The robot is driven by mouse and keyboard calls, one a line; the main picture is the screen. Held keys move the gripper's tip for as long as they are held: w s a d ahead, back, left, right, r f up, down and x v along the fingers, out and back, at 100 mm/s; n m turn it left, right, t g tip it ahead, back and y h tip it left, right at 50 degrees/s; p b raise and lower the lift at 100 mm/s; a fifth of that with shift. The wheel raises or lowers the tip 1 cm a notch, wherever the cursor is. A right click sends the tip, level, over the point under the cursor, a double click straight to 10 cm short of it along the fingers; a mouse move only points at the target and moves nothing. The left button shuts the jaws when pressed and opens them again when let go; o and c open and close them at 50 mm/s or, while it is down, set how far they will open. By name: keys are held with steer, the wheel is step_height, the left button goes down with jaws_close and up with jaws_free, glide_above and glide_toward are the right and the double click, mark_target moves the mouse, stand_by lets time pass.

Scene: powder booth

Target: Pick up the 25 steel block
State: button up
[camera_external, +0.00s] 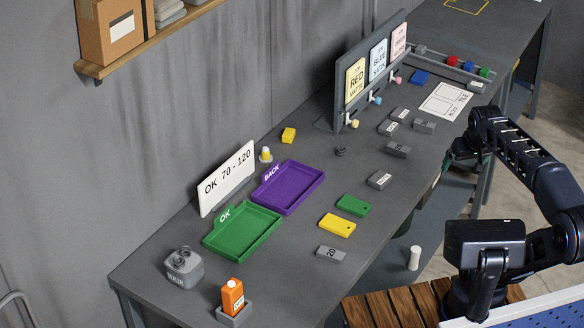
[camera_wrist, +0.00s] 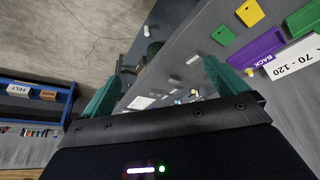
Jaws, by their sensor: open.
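Several small grey blocks with white labels lie on the bench. One block (camera_external: 331,253), at the near front edge, reads 20. Others lie further back: one alone (camera_external: 379,180), one (camera_external: 398,150) behind it, and a cluster (camera_external: 388,128) near the colour cards. Their labels are too small to read, so I cannot tell which is the 25 block. In the wrist view my gripper (camera_wrist: 161,70) has its teal fingers wide apart with nothing between them. Small grey blocks (camera_wrist: 193,60) show beyond the fingers. In the external view my arm is to the right of the bench, clear of the blocks.
A green OK tray (camera_external: 242,247), a purple BACK tray (camera_external: 301,207), yellow (camera_external: 337,225) and green (camera_external: 353,205) plates are on the bench. An upright card rack (camera_external: 341,93) stands at the back. An orange bottle (camera_external: 232,297) is at the near end. A white cylinder (camera_external: 414,258) stands off the bench.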

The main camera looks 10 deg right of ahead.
steer(key=m+g+h, duration=0.1)
steer(key=m+g, duration=0.3)
steer(key=m, duration=0.5)
glide_above(399, 147)
steer(key=s, duration=0.1)
step_height(399, 147, down, 24)
steer(key=shift+s+a+r, duration=0.15)
steer(key=shift+r, duration=0.1)
steer(key=shift+w+f, duration=0.2)
steer(key=shift+f, duration=0.65)
steer(key=shift+w+f, duration=0.2)
steer(key=shift+f, duration=0.7)
steer(key=shift+w+f, duration=0.2)
steer(key=shift+f, duration=0.65)
